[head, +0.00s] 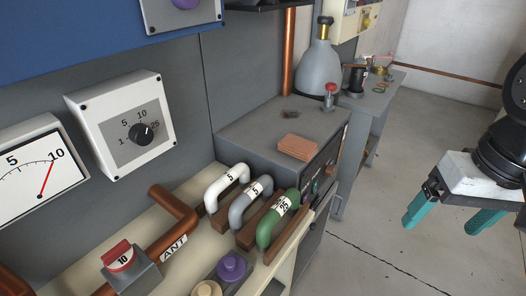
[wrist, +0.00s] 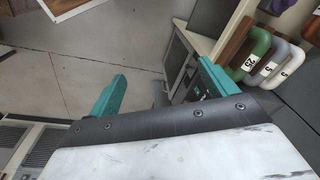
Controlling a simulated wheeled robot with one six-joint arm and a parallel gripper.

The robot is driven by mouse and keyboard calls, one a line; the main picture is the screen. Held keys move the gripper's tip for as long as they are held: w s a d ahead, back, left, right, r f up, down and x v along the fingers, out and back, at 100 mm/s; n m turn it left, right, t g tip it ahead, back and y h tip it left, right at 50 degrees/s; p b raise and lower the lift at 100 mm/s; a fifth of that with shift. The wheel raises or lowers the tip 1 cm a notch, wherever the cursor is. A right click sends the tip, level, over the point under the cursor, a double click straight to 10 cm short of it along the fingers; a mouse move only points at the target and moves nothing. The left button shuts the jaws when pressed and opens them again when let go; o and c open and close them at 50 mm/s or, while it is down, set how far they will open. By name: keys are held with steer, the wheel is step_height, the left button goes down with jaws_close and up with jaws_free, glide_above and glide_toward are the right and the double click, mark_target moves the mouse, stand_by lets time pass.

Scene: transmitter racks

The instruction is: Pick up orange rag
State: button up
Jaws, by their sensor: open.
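The orange rag (head: 298,147) lies folded flat on top of the grey cabinet, near its front edge, in the head view. It does not show in the wrist view. My gripper (head: 444,222) is at the right of the head view, over open floor, well to the right of the rag and apart from it. Its two teal fingers are spread with nothing between them. In the wrist view my gripper (wrist: 158,88) also shows its fingers apart and empty.
White, grey and green handles (head: 278,218) stand on the cream bench left of the rag. A red-topped switch (head: 330,96) and a grey flask (head: 318,72) are behind it. A side table (head: 378,92) stands farther back. The floor (head: 390,190) between cabinet and gripper is clear.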

steer(key=w+a+f+m+g+y, duration=0.1)
steer(key=w+a+f+m+y, duration=0.1)
steer(key=w+a+m+y, duration=0.55)
steer(key=m+t+y, duration=0.3)
steer(key=m+t, duration=0.4)
steer(key=m, duration=0.9)
glide_toward(301, 144)
steer(key=a+f, duration=0.2)
steer(key=shift+m, duration=0.25)
steer(key=x, duration=0.5)
steer(key=w+r+x, duration=0.1)
steer(key=x, duration=0.2)
steer(key=shift+w+d, duration=0.1)
steer(key=c, duration=1.1)
steer(key=shift+c, duration=0.2)
